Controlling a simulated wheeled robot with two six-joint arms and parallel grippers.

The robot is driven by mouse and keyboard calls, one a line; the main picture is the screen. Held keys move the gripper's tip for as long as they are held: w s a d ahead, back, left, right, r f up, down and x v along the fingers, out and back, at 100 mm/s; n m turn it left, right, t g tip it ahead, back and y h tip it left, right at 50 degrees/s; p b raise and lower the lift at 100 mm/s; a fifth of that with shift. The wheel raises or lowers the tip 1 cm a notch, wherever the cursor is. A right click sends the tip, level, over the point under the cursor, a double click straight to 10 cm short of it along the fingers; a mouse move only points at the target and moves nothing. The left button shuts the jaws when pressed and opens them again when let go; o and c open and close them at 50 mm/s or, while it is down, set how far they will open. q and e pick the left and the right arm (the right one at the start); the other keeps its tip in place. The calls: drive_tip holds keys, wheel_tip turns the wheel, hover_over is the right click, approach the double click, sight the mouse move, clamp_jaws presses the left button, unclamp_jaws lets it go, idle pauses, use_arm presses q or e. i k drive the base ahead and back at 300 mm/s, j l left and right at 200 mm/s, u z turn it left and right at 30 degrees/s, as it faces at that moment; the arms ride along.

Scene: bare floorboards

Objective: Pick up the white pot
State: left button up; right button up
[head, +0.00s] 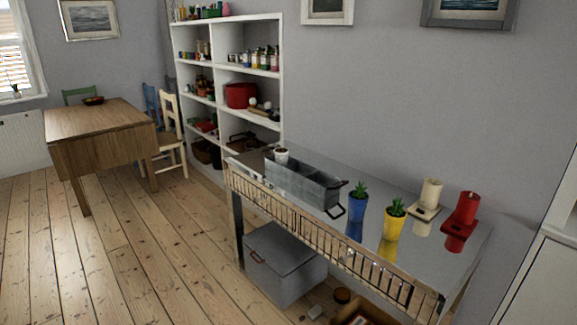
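A small white pot (281,156) stands upright on the far left end of the metal-topped side table (385,192), in the head view. It sits just beyond the grey metal box and its upper part shows dark contents. The box hides part of the tabletop around it. Neither of my grippers shows in this view.
A grey chest (284,264) is underneath. The floorboards (140,250) at left are clear.

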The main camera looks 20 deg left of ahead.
sight(280, 154)
drive_tip(key=i+j+z, duration=0.15)
drive_tip(key=i+j, duration=0.15)
drive_tip(key=i+j+z, duration=0.1)
drive_tip(key=i+j, duration=0.25)
drive_tip(key=j, duration=0.15)
drive_tip(key=i+j+z, duration=0.15)
drive_tip(key=j, duration=0.3)
drive_tip(key=i+j+z, duration=0.1)
drive_tip(key=i+j, duration=0.3)
drive_tip(key=i+j+z, duration=0.15)
drive_tip(key=j, duration=0.4)
drive_tip(key=i+j+z, duration=0.1)
drive_tip(key=i+j, duration=0.2)
drive_tip(key=j, duration=0.2)
drive_tip(key=i+j+z, duration=0.15)
drive_tip(key=j, duration=0.4)
drive_tip(key=i+j+z, duration=0.1)
drive_tip(key=j, duration=0.45)
drive_tip(key=i, duration=0.1)
